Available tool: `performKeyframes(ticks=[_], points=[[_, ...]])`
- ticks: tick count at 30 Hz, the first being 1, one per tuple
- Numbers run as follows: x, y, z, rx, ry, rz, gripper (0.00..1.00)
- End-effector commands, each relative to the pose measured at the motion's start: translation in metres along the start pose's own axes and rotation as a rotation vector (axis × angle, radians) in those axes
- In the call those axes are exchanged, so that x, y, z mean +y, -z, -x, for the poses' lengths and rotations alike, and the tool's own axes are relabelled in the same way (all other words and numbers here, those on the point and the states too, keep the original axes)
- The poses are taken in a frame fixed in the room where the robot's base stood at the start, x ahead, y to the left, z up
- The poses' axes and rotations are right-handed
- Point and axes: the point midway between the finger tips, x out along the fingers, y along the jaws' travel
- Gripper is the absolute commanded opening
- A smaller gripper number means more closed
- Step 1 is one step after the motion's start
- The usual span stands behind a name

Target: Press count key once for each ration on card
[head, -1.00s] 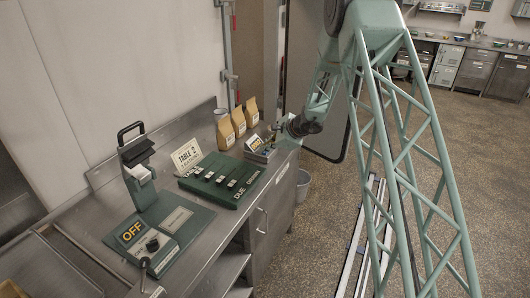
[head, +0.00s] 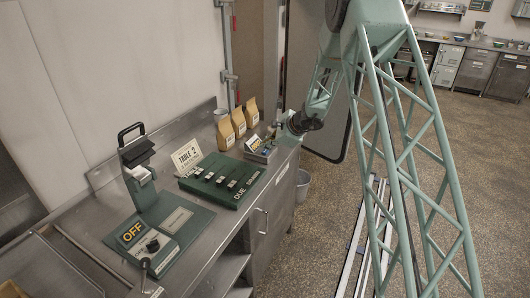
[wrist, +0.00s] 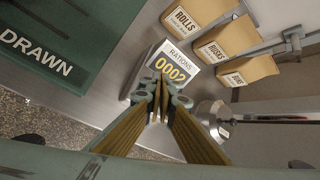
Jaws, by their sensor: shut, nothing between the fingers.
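The rations counter (wrist: 175,65) is a small box with a pale face; its yellow digits read 0002 in the wrist view. In the head view the counter (head: 258,150) stands at the far right end of the steel bench. My gripper (wrist: 161,92) is shut and empty, its fingertips in front of the counter's lower edge in the wrist view. The count key cannot be made out; the fingers may hide it. A cream card (head: 187,156) stands behind the green board and reads TABLE 2; its smaller line is too small to read.
A green board (head: 240,199) with several small tiles lies left of the counter. Paper bags (wrist: 200,14) labelled ROLLS, RUSKS and BUNS stand behind it. A hand-levered device (head: 140,185) and a panel showing OFF (head: 131,231) are further left. A round metal object (wrist: 214,118) is close by the fingers.

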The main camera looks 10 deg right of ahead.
Motion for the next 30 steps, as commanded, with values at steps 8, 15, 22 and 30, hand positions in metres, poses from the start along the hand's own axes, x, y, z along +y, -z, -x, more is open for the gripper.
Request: performKeyframes(ticks=[8,15,22,30], points=[[0.000,0.000,0.000,0.000,0.000,0.000,0.00],[-0.005,-0.005,0.007,0.000,0.001,0.000,0.00],[-0.012,-0.012,0.016,0.000,0.000,0.001,0.00],[-0.020,-0.020,0.028,0.000,0.000,0.001,0.00]])
